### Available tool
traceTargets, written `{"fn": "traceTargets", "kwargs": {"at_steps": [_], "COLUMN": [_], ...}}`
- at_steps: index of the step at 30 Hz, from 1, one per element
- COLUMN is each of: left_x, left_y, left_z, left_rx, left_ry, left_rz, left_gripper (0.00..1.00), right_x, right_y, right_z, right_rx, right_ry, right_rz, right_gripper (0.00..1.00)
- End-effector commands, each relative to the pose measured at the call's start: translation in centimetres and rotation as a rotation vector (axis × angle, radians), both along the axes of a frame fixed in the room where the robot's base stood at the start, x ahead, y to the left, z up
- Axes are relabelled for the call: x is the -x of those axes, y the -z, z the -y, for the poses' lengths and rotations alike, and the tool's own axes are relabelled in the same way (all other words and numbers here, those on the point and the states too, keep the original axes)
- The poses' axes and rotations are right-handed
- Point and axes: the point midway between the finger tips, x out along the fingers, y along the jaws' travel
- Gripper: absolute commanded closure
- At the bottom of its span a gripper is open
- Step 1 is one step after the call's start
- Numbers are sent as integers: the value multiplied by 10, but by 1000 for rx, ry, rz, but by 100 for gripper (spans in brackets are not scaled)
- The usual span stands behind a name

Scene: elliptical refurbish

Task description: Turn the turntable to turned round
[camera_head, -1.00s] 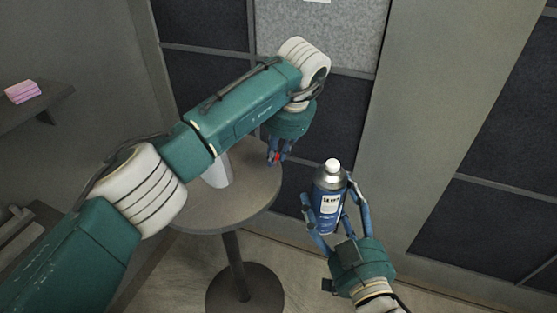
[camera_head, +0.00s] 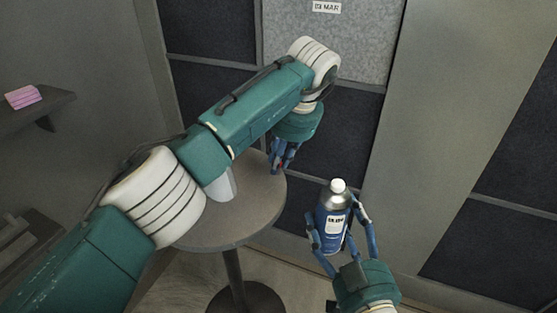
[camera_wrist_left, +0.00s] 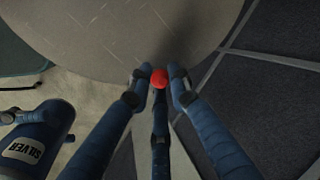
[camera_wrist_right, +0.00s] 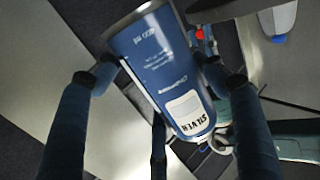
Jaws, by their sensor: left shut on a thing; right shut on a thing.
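The turntable is a round grey disc (camera_head: 250,212) on a dark pedestal. A red knob (camera_wrist_left: 159,78) sits at its rim in the left wrist view. My left gripper (camera_head: 279,168) is shut on the red knob, its fingers on both sides of it; in the head view they mostly hide the knob. My right gripper (camera_head: 337,232) is shut on a blue spray can (camera_head: 331,222) with a silver shoulder and white cap. It holds the can upright, off the disc to the right. The can's label reads SILVER in the right wrist view (camera_wrist_right: 184,110).
A pale tapered object (camera_head: 222,186) stands on the disc, partly hidden by my left arm. A shelf (camera_head: 38,110) with a pink stack (camera_head: 22,97) is on the left wall. A dark panelled wall (camera_head: 345,125) rises behind. Floor lies between the disc and the can.

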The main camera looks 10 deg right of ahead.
Motion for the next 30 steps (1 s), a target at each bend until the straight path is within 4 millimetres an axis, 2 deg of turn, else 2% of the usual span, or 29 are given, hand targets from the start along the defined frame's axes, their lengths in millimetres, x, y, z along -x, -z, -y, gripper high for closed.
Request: {"fn": "traceTargets", "kwargs": {"at_steps": [3, 4, 6, 7, 17, 30], "left_x": [0, 0, 0, 0, 0, 17], "left_y": [-1, -1, -1, -1, -3, -63], "left_z": [1, 1, 1, 1, 1, 12], "left_rx": [3, 3, 2, 2, 1, 1], "left_ry": [2, 2, 2, 2, 2, 2], "left_rz": [2, 2, 1, 1, 2, 2], "left_gripper": [100, 80, 66, 62, 62, 62], "right_x": [0, 0, 0, 0, 0, 0], "right_y": [-2, -2, -2, -2, -2, -1], "right_z": [0, 0, 0, 0, 0, 0], "right_rx": [0, 0, 0, 0, 0, 0], "right_ry": [-1, -1, -1, -1, -1, -1], "right_rz": [3, 3, 3, 3, 3, 3], "right_gripper": [61, 61, 61, 61, 61, 61]}}
